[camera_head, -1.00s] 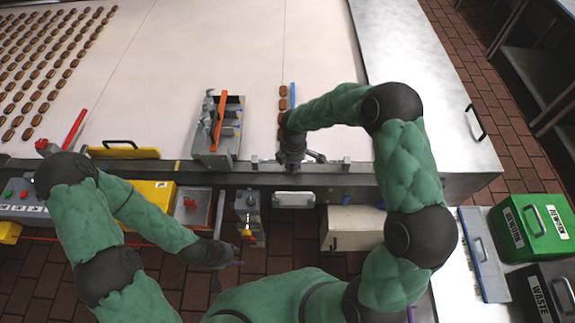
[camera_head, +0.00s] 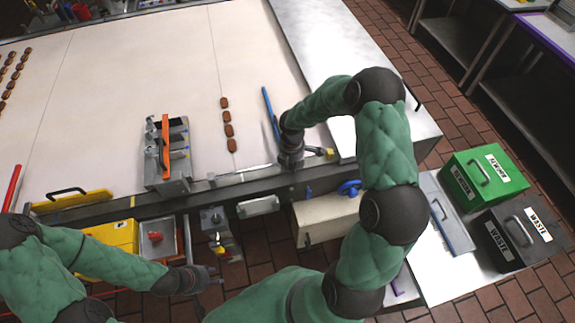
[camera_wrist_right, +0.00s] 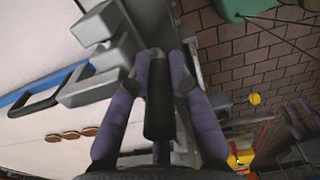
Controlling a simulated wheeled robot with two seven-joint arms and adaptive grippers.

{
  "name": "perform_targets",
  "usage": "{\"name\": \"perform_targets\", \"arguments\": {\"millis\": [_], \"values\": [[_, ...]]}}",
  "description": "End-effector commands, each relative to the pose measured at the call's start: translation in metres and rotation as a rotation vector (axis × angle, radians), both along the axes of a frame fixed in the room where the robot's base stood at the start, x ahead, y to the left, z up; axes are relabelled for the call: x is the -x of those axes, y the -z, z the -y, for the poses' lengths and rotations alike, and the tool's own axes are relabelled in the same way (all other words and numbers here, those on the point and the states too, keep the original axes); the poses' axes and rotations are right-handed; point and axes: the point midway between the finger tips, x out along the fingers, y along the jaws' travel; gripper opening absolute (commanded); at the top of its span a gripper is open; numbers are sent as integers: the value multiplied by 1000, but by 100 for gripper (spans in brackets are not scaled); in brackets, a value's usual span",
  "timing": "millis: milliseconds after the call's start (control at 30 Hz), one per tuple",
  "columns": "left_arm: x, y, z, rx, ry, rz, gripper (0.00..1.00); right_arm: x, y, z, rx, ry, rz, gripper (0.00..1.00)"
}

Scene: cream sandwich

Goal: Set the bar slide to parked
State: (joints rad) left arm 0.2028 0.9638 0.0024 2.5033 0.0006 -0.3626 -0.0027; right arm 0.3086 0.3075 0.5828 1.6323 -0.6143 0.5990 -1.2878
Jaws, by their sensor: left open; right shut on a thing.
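The bar slide appears to be the fitting on the rail (camera_head: 120,212) along the table's front edge. A thin metal strip (camera_head: 240,174) lies there, left of my right gripper (camera_head: 292,160). In the right wrist view, my right gripper (camera_wrist_right: 158,90) has its purple fingers shut around an upright black handle (camera_wrist_right: 159,108). A grey metal block (camera_wrist_right: 95,75) stands beside it. The foot of the handle and any parked mark are hidden. My left gripper (camera_head: 202,280) is open and empty, in front of the table and low, away from the rail.
A row of several brown biscuits (camera_head: 228,130) and a blue bar (camera_head: 270,112) lie on the pale table behind the rail. A grey fixture with an orange bar (camera_head: 166,145) stands left. A cream box with a blue wheel (camera_head: 349,187) is below the rail. Green (camera_head: 485,178) and black bins (camera_head: 515,235) stand right.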

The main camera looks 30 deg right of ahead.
Motion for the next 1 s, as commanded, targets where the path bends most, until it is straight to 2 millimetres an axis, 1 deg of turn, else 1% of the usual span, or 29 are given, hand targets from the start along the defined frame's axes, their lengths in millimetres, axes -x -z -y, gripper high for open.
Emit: {"name": "perform_targets", "arguments": {"millis": [133,167,200,233,267,533,667,767,867,1000], "values": [[0,0,0,0,0,0,45,0,-1,3,4,2,-1,0],[0,0,0,0,0,0,45,0,-1,3,4,2,-1,24],[0,0,0,0,0,0,45,0,-1,3,5,2,-1,35],[0,0,0,0,0,0,45,0,-1,3,5,2,-1,43],[0,0,0,0,0,0,45,0,-1,3,5,2,-1,45],[0,0,0,0,0,0,45,0,-1,2,3,1,-1,45],[0,0,0,0,0,0,45,-1,-6,2,3,1,1,45],[0,0,0,0,0,0,45,-1,-17,2,4,0,4,45],[0,0,0,0,0,0,45,-1,-35,2,3,2,4,45],[0,0,0,0,0,0,45,-1,-64,2,3,2,4,45]]}}
